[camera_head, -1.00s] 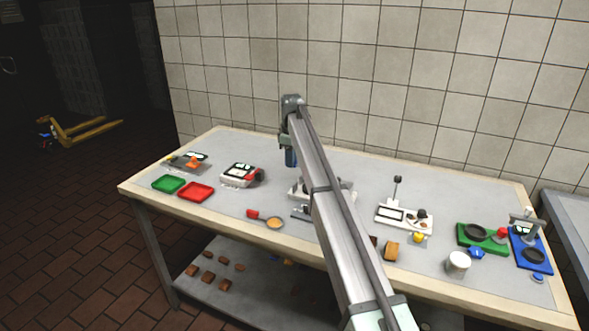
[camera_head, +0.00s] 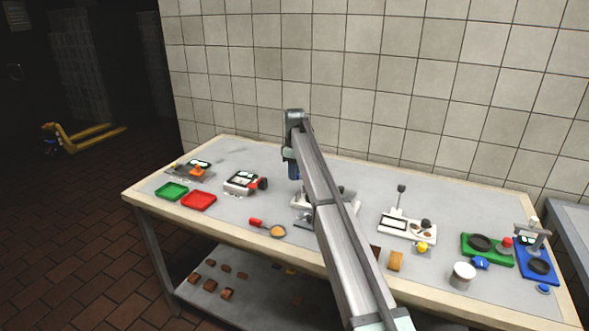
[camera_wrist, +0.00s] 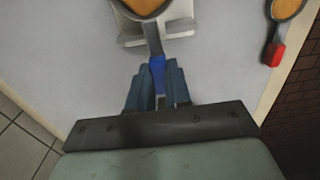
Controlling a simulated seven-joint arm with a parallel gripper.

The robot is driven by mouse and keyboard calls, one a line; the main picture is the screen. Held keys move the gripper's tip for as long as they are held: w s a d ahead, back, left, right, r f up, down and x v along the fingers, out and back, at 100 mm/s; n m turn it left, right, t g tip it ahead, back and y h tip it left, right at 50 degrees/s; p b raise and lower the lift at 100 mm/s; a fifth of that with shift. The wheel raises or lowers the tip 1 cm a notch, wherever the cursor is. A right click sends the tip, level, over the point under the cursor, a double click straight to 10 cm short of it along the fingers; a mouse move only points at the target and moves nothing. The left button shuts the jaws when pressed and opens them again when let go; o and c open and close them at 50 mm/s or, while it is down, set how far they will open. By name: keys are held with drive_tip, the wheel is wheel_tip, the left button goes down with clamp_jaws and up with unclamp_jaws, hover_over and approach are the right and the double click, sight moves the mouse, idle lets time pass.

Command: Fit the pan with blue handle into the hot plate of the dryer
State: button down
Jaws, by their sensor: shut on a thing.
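In the wrist view, my gripper (camera_wrist: 157,92) is shut on the blue handle (camera_wrist: 157,66) of a pan. The grey pan (camera_wrist: 143,8) holds something orange-brown and is cut off by the top edge of the view. It overlaps a light grey and white device (camera_wrist: 128,38) on the table; I cannot tell whether it rests on it or hovers above. In the head view, my gripper and blue-handled pan are mostly hidden behind my arm, and the white device (camera_head: 299,201) shows only in part beside it.
A red-handled pan (camera_head: 277,231) with orange-brown contents lies on the table's front part; it also shows in the wrist view (camera_wrist: 286,9). Green (camera_head: 172,191) and red trays (camera_head: 198,201) are at left. A white station (camera_head: 407,226), a white cup (camera_head: 463,276) and green and blue stations stand at right.

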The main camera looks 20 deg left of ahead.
drive_tip(key=shift+f, duration=1.9)
drive_tip(key=shift+f, duration=1)
drive_tip(key=c, duration=1)
unclamp_jaws()
drive_tip(key=shift+r, duration=0.1)
wheel_tip(320, 180, up, 14)
drive_tip(key=shift+f, duration=0.15)
